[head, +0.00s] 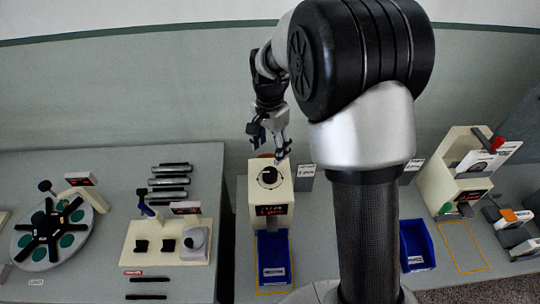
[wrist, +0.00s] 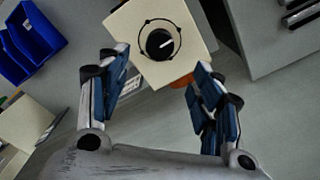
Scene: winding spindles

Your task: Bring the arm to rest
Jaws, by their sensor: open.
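My gripper (head: 269,143) hangs above and just behind the cream winding box (head: 271,195) in the head view. In the wrist view my gripper (wrist: 160,92) has its two dark blue fingers spread wide with nothing between them. The cream box (wrist: 186,62) lies beyond the fingertips, with a round black knob (wrist: 159,44) inside a thin ring on its top. The fingers look apart from the knob. My arm rises in the head view and hides part of the middle of the bench.
A blue bin (head: 273,257) sits in front of the box, and another blue bin (head: 416,245) stands right of my arm. A round fixture (head: 52,232) and a cream plate (head: 168,241) are on the left table. A cream machine (head: 458,170) stands at right. A gap separates the tables.

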